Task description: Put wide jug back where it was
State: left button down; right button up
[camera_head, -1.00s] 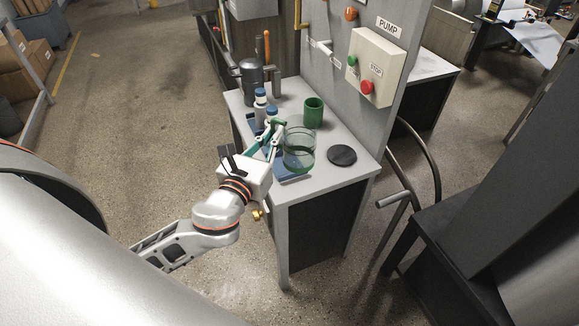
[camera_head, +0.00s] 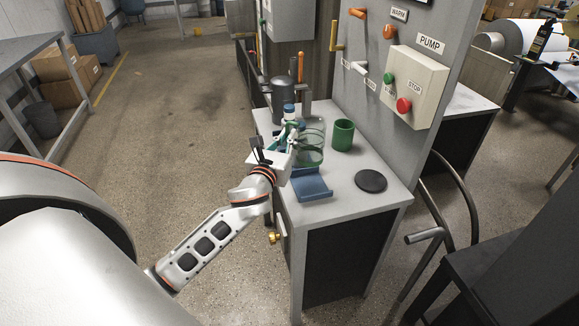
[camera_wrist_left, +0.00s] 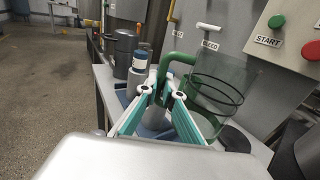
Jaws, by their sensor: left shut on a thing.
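My left gripper (camera_head: 296,131) is shut on the handle, which shows as a green hook between the fingers in the left wrist view (camera_wrist_left: 164,90). The jug (camera_wrist_left: 222,92) looks upright, to the right of the fingers in that view. It is over the worktop, behind the bare front part of a blue tray (camera_head: 313,187). I cannot tell whether its base touches anything. My right gripper is out of view.
A green cup (camera_head: 343,135) stands right of the jug, and a black disc (camera_head: 370,181) lies in front of it. Blue-capped bottles (camera_head: 289,111) and a dark grey canister (camera_head: 279,92) stand behind my gripper. The panel with the pump box (camera_head: 421,86) rises at the back right.

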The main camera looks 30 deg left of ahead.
pick_arm(q)
notch_tip(320, 180, down, 4)
jog(key=shift+r+b, duration=0.15)
jog(key=shift+b, duration=0.3)
notch_tip(320, 180, down, 5)
jog(key=shift+b, duration=1.05)
jog(key=shift+r, duration=0.15)
jog(key=shift+f, duration=0.35)
jog(key=c, duration=2.4)
grip_release()
jog(key=shift+o, duration=1.1)
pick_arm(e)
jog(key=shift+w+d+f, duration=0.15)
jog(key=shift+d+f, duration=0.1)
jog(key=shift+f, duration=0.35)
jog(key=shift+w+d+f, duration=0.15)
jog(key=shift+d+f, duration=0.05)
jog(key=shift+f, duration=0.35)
